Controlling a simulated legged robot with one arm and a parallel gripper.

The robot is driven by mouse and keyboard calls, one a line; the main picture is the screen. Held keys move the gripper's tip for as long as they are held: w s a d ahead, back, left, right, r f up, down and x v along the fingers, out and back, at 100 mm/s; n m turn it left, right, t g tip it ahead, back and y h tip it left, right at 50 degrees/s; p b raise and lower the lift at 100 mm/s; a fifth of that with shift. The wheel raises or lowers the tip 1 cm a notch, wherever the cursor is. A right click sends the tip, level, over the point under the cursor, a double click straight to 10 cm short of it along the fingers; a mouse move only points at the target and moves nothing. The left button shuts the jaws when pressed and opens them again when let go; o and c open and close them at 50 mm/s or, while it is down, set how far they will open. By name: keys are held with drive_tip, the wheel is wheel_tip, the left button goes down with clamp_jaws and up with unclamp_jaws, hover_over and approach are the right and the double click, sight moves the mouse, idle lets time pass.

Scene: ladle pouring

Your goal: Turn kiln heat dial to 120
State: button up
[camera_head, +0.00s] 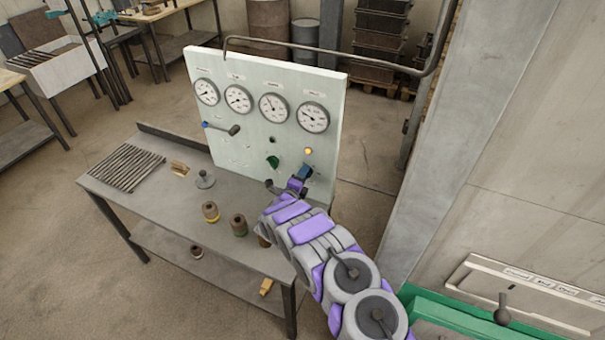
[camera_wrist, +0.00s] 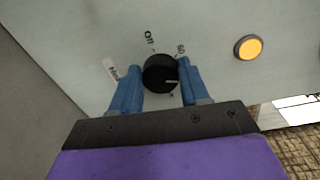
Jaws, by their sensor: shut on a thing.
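The black dial (camera_wrist: 160,73) is on the pale panel face in the wrist view, with a light pointer mark toward its lower right. Labels around it include "Off" above and what looks like "60" at upper right; another label at left is too tilted to read surely. The blue fingers of my gripper (camera_wrist: 156,88) stand on both sides of the dial and are shut on it. In the head view my gripper (camera_head: 299,181) reaches the lower right of the gauge panel (camera_head: 262,90); the dial is hidden there by my gripper.
A lit amber lamp (camera_wrist: 248,47) sits close to the dial on the panel. A green knob (camera_head: 272,162) and a lever (camera_head: 222,129) stick out farther left. Several small weights, including a yellow-banded one (camera_head: 210,211), stand on the bench (camera_head: 160,208) below. A bent pipe (camera_head: 330,53) runs over the panel.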

drive_tip(key=shift+s+f+m+p, duration=0.1)
drive_tip(key=shift+f+m+p, duration=0.1)
drive_tip(key=shift+m+p, duration=0.6)
drive_tip(key=shift+d+f, duration=0.1)
drive_tip(key=o, duration=1.1)
drive_tip(key=shift+c, duration=0.2)
drive_tip(key=shift+r, duration=0.2)
drive_tip(key=f+p+v, duration=0.1)
drive_tip(key=v, duration=1.6)
drive_tip(key=shift+r, duration=0.3)
drive_tip(key=shift+s, duration=0.25)
